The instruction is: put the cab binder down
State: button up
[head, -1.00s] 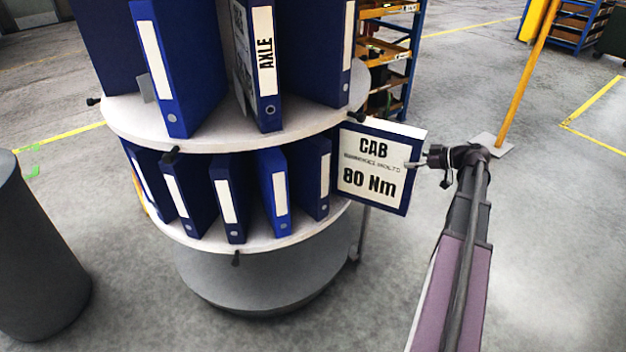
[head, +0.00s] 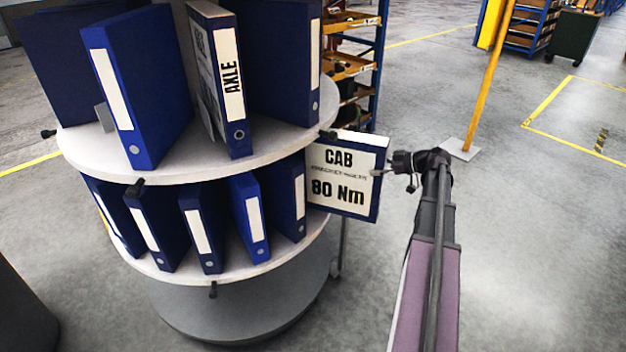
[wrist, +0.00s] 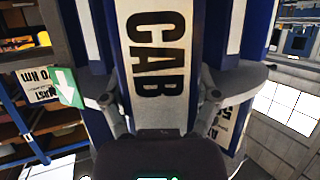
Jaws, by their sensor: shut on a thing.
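The cab binder (head: 343,175) is blue with a white cover label reading "CAB" and "80 Nm". It is upright at the right side of the round binder carousel (head: 300,143). My gripper (head: 384,171) is shut on its right edge. In the wrist view the cab binder's spine label (wrist: 155,60) fills the middle, with a finger on each side of it. Whether the binder touches the carousel is not clear from these views.
A yellow post (head: 488,75) stands on a base plate behind my arm. A blue shelving rack (head: 376,70) stands behind the carousel. Floor at right is open.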

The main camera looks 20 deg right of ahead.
aim_at(326, 165)
jog(key=w+a, duration=1.1)
jog(key=shift+a, duration=0.1)
jog(key=shift+w+a, duration=0.4)
jog(key=shift+f+b, duration=1.7)
jog(key=shift+b, duration=0.05)
jog(key=o, duration=1.2)
jog(key=shift+c, duration=0.2)
jog(key=shift+s, duration=0.1)
